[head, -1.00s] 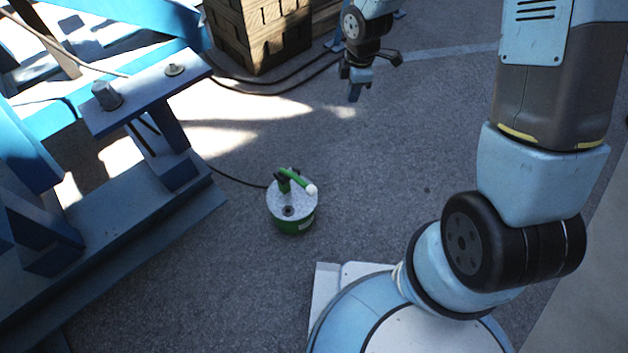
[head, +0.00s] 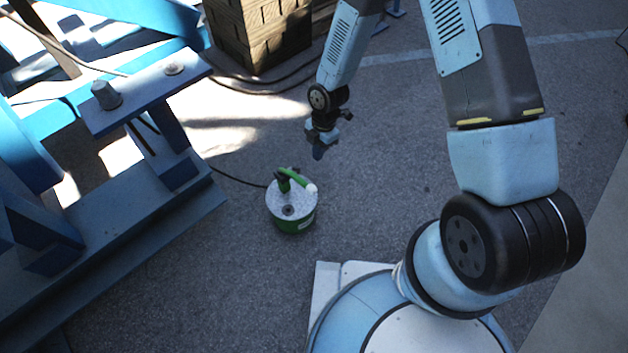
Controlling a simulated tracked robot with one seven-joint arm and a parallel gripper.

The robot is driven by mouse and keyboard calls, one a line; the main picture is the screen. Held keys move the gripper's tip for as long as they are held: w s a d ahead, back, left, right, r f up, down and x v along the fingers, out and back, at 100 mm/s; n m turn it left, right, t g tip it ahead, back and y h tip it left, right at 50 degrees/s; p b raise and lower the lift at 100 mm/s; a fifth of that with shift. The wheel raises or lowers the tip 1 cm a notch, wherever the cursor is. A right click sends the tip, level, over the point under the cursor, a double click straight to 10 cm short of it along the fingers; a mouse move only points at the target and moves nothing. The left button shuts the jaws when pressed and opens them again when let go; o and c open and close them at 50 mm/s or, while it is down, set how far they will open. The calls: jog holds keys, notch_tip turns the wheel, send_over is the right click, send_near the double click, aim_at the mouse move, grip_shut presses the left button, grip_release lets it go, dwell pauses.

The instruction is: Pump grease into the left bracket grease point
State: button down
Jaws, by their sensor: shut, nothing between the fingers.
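A green grease pump (head: 292,219) with a pale round top stands upright on the floor in the middle of the head view. Its green handle with a white tip (head: 298,180) sticks up and leans to the right. A blue bracket (head: 145,103) at the left carries a grey knob-like fitting (head: 106,95) and a small flat round fitting (head: 174,69) on its top plate. I cannot tell which of them is the grease point. My gripper (head: 318,153) is shut and empty, pointing down, above and behind the pump handle, apart from it.
A dark hose (head: 238,178) runs from the pump left toward the bracket. The blue steel frame (head: 130,245) fills the left side. A wooden stack (head: 262,40) stands at the back, with cables (head: 275,85) on the floor before it.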

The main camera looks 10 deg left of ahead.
aim_at(312, 186)
jog(key=shift+f, duration=0.1)
jog(key=f, duration=0.4)
jog(key=s+a+f, duration=0.1)
jog(key=f, duration=0.4)
jog(key=s+f, duration=0.1)
jog(key=f, duration=0.3)
jog(key=shift+s+a+f, duration=0.15)
jog(key=shift+s+f, duration=0.05)
jog(key=shift+f, duration=0.05)
